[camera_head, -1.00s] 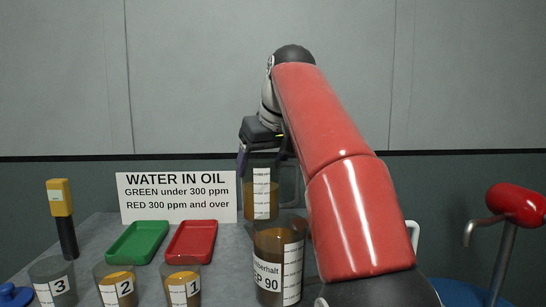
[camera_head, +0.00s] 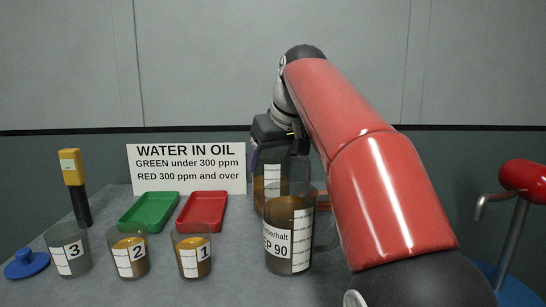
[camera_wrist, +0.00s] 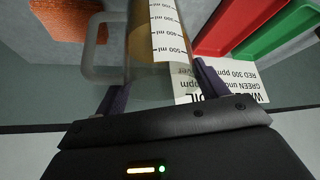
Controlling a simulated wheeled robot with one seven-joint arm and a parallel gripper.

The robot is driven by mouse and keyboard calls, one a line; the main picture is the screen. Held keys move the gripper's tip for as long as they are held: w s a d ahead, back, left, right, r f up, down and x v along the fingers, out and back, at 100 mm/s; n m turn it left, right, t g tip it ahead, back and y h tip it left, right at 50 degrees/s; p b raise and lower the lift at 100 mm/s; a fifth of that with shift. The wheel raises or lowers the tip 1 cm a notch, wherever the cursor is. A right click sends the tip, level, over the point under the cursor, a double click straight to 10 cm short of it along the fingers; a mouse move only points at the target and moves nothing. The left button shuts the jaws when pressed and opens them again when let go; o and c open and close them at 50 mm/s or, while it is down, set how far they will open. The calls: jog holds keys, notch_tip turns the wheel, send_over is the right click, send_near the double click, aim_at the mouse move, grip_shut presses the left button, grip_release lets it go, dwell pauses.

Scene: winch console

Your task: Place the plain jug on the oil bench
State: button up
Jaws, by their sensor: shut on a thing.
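My gripper (camera_head: 270,162) is shut on the plain jug (camera_head: 272,174), a clear jug with a white scale strip and amber oil. It looks upright, behind the labelled jug on the oil bench (camera_head: 120,290). The labelled jug hides its lower part, so I cannot tell whether its base touches the bench. In the wrist view the plain jug (camera_wrist: 143,45) sits between my fingers, its handle on the left. The labelled jug (camera_head: 290,215), marked EP 90 and holding brown oil, stands on the bench in front.
Beakers 3 (camera_head: 68,250), 2 (camera_head: 129,254) and 1 (camera_head: 192,252) stand at front left. Behind are a green tray (camera_head: 149,210), a red tray (camera_head: 203,211) and a sign (camera_head: 185,168). A yellow-black tester (camera_head: 75,185) and blue lid (camera_head: 26,264) are at left.

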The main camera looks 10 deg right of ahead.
jog(key=shift+f+b, duration=0.35)
jog(key=shift+f, duration=0.1)
jog(key=o, duration=2)
